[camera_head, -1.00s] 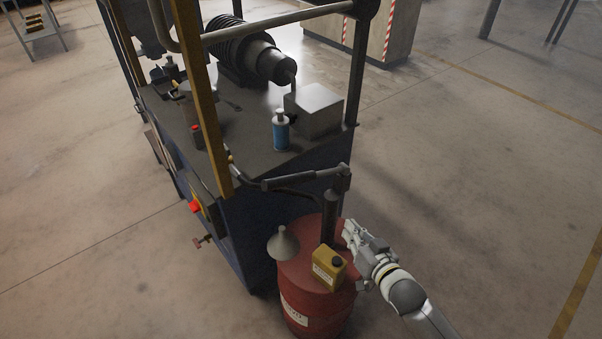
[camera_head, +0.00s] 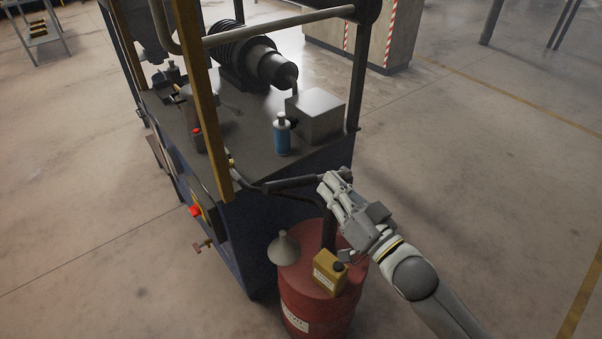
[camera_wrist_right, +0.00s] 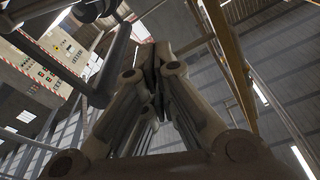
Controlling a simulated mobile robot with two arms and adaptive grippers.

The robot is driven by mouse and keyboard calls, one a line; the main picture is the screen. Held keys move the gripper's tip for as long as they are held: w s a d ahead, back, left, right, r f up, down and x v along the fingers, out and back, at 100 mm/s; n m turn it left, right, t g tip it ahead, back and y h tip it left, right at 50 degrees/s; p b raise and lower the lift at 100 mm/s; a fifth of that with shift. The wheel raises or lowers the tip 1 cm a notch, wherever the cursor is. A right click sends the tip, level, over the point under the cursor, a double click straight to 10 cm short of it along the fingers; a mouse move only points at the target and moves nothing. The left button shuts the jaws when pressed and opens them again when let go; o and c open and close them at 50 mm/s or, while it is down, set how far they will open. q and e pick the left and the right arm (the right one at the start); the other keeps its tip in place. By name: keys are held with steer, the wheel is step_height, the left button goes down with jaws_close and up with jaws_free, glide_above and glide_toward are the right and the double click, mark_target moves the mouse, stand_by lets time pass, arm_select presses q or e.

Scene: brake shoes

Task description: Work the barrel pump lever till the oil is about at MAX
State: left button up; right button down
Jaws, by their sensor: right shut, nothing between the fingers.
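The red oil barrel (camera_head: 318,300) stands on the floor beside the blue machine. Its dark pump column (camera_head: 329,232) rises from the barrel top, and the dark lever (camera_head: 290,184) lies roughly level above it, reaching left. My right gripper (camera_head: 328,182) is shut with nothing in its fingers. It is at the pump head, by the right end of the lever, and partly hides it. In the right wrist view the closed fingers (camera_wrist_right: 155,60) point up, with a dark bar, seemingly pump or lever, (camera_wrist_right: 112,60) to their left. No oil level or MAX mark can be made out. My left gripper is not in view.
A yellow can (camera_head: 329,272) and a grey funnel (camera_head: 284,249) sit on the barrel top. The machine bench (camera_head: 240,150) holds a blue bottle (camera_head: 282,138) and a grey box (camera_head: 315,112). A yellow post (camera_head: 203,100) stands at its corner. Floor to the right is clear.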

steer(key=r+p, duration=0.2)
steer(key=p, duration=0.1)
glide_above(303, 180)
steer(key=shift+f, duration=0.2)
steer(key=f, duration=0.1)
steer(key=s+f, duration=0.1)
steer(key=s+f+p, duration=0.1)
steer(key=f, duration=0.1)
steer(key=shift+a, duration=0.3)
steer(key=shift+w, duration=0.1)
